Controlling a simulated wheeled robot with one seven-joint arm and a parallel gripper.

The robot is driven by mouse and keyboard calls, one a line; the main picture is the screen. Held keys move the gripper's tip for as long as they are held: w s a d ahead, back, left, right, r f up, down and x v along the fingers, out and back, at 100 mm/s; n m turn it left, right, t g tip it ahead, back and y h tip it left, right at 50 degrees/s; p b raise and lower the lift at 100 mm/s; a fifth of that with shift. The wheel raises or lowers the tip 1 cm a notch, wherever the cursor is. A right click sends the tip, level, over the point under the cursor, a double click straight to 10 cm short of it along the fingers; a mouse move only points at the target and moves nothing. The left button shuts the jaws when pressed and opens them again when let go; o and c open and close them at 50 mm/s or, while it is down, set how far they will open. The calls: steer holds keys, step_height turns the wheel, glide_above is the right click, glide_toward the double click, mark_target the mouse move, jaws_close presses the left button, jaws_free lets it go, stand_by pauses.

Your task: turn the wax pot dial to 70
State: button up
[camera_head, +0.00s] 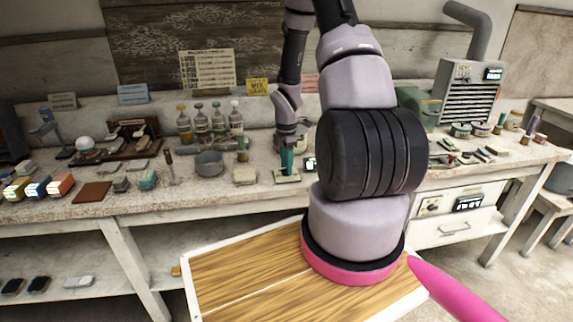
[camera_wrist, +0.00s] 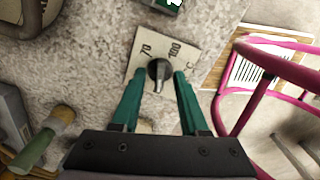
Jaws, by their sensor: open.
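The dial is a dark round knob (camera_wrist: 157,69) on a pale plate (camera_wrist: 138,62) in the wrist view. The marks 70 and 100 are printed above the knob, 70 to the left and 100 to the right. A lighter grey bar on the knob points down the picture, away from both marks. My gripper (camera_wrist: 158,76) has green fingers, open, one on each side of the knob; I cannot tell whether either touches it. In the head view my gripper (camera_head: 287,158) points down over the plate (camera_head: 287,178), hiding the knob.
A small box with a lit display (camera_head: 310,164) stands right of the plate. A grey pot (camera_head: 209,163) and bottles (camera_head: 202,122) stand left of it on the bench. A green-and-tan handled object (camera_wrist: 42,140) lies lower left in the wrist view. My pink frame is beyond the bench edge.

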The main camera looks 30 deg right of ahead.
jaws_close()
